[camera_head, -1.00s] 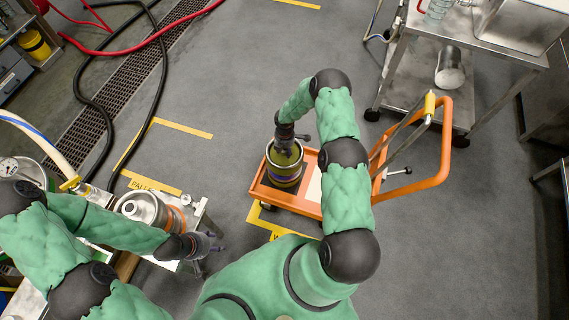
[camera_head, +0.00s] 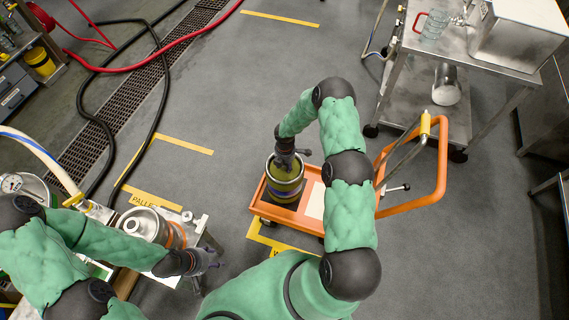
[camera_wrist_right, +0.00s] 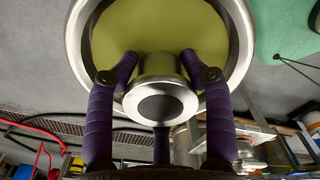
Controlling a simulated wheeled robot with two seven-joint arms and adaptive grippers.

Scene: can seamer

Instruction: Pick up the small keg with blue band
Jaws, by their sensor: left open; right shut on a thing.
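The small keg with a blue band (camera_head: 285,190) has a yellow-green top and a steel rim. It is at the orange cart's tray in the head view; I cannot tell if its base touches the tray. My right gripper (camera_head: 286,160) is above it, shut on its steel neck. In the right wrist view the fingers close around the neck (camera_wrist_right: 160,100), with the yellow-green top (camera_wrist_right: 160,28) behind. My left gripper (camera_head: 212,259) is open and empty beside the bench at the lower left.
The orange cart (camera_head: 262,208) has a handle (camera_head: 442,165) on its right. A steel keg with an orange band (camera_head: 145,226) stands on the left bench. A steel table (camera_head: 470,60) is at the upper right. Hoses cross the floor at the left; the middle floor is clear.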

